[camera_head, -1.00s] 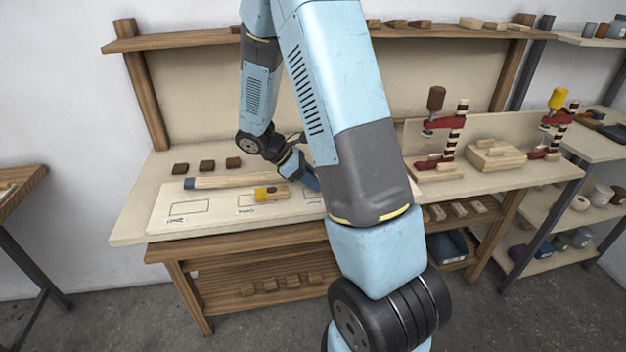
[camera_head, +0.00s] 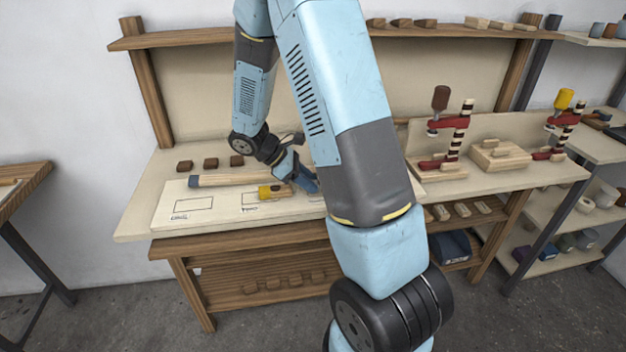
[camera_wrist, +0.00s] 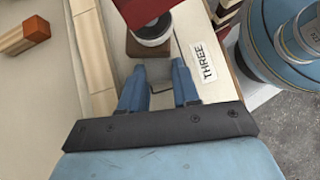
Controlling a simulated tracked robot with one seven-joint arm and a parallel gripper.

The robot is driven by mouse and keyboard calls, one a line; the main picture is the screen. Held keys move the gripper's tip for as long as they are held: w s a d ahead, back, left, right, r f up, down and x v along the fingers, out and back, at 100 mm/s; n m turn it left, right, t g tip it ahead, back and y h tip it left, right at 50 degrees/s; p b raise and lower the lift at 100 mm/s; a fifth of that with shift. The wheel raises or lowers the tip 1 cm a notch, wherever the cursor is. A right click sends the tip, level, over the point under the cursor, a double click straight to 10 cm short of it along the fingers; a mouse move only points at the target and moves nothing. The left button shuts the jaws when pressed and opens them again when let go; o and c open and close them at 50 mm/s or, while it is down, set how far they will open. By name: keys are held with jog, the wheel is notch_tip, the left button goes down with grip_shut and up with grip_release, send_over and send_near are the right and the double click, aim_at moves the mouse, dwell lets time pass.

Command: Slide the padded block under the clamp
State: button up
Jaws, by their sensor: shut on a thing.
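My gripper (camera_wrist: 158,88) shows in the wrist view as two blue fingers with a small pale-grey piece between them, which I take to be the padded block (camera_wrist: 160,88). Most of that block is hidden. Just beyond the fingertips is a red clamp part (camera_wrist: 140,6) with a round black-and-white pad (camera_wrist: 153,30). A brown surface (camera_wrist: 140,48) lies below the pad, and I cannot tell whether it belongs to the held block. In the head view my gripper (camera_head: 308,181) is low over the board, partly behind my arm, and this clamp is hidden.
The labelled white board (camera_head: 228,212) carries a long wooden bar (camera_head: 235,180) and a yellow-and-wood piece (camera_head: 270,191). Several dark blocks (camera_head: 211,163) sit behind. Two more red clamps (camera_head: 450,135) (camera_head: 560,130) stand at the right beside a wooden block stack (camera_head: 498,154).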

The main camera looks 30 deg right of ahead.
jog(key=shift+a, duration=0.25)
jog(key=o, duration=1.1)
jog(key=v, duration=1.3)
jog(key=shift+w+a+r, duration=0.1)
jog(key=shift+a+r, duration=0.1)
jog(key=shift+r, duration=0.05)
